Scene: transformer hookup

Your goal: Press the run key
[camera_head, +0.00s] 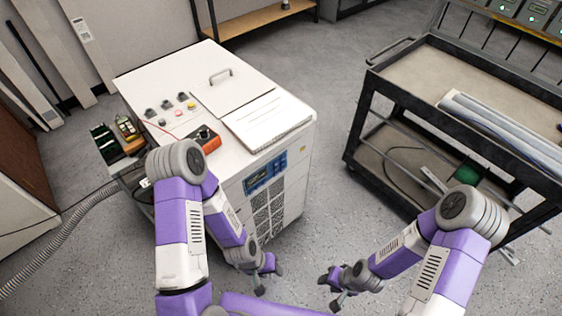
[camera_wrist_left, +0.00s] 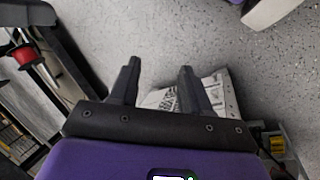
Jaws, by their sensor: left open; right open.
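A white cabinet (camera_head: 165,80) stands left of the middle in the head view. Its front has a blue panel with a dark display (camera_head: 265,175). An orange and black device (camera_head: 205,138) lies on the top near the front-left edge. I cannot tell which of these carries the run key. My left gripper (camera_head: 265,280) is low in front of the cabinet, open and empty; its two fingers (camera_wrist_left: 158,82) point over the floor in the left wrist view. My right gripper (camera_head: 332,290) is open, empty and apart from everything.
A black cart (camera_head: 400,98) stands at right, with grey tubes (camera_head: 500,125) on its top. A ribbed hose (camera_head: 60,248) runs along the floor at left. A printed white bag or sheet (camera_wrist_left: 222,95) lies beyond my left fingers. Floor between cabinet and cart is clear.

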